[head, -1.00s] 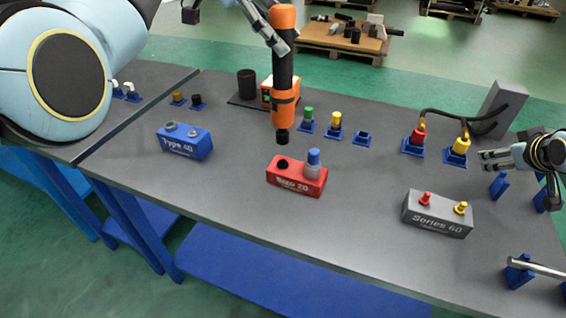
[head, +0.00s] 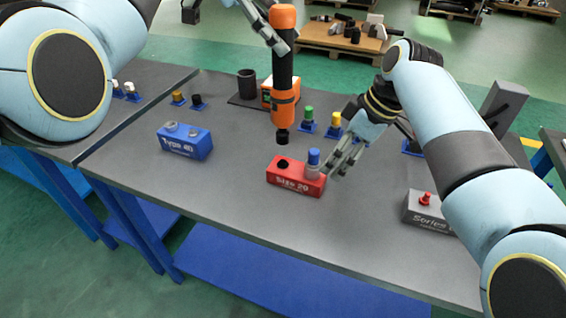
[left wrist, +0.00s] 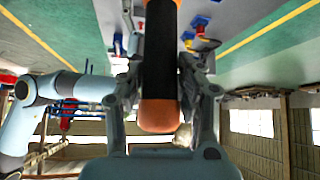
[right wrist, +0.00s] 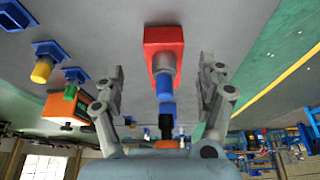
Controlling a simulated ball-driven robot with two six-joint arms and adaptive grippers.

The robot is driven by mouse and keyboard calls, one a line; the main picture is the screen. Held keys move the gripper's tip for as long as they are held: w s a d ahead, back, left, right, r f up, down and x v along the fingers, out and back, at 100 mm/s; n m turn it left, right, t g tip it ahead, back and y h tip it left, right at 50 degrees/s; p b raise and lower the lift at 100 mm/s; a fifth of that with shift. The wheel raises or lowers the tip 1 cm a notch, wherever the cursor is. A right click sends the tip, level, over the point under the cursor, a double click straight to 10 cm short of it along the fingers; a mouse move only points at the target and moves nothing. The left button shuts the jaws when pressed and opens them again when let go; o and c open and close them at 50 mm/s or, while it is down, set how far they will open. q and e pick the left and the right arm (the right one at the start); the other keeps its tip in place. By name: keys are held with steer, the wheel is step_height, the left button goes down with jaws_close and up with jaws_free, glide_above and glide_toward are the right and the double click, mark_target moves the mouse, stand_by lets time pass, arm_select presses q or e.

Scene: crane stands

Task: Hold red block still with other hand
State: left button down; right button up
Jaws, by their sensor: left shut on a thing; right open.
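The red block (head: 296,178), marked Size 20, stands on the grey table with one dark hole and a grey fitting with a blue top (head: 313,158). It also shows between and beyond the right fingers in the right wrist view (right wrist: 163,44). My right gripper (head: 340,165) is open just right of the block, and I see no contact. My left gripper (head: 276,30) is shut on the orange and black screwdriver (head: 284,75), which hangs upright above the block's hole side. The tool fills the middle of the left wrist view (left wrist: 160,60).
A blue Type 40 block (head: 185,140) stands to the left. A grey Series 60 block (head: 426,210) is partly hidden by my right arm. Green (head: 308,117) and yellow (head: 334,121) pieces stand in blue holders behind. The table front is clear.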

mark_target(321, 177)
steer(key=shift+a+x, duration=0.15)
steer(key=shift+x, duration=2.1)
steer(key=shift+a+x, duration=0.1)
steer(key=shift+x, duration=2.1)
steer(key=shift+s, duration=0.15)
steer(key=c, duration=1.2)
steer(key=shift+c, duration=0.2)
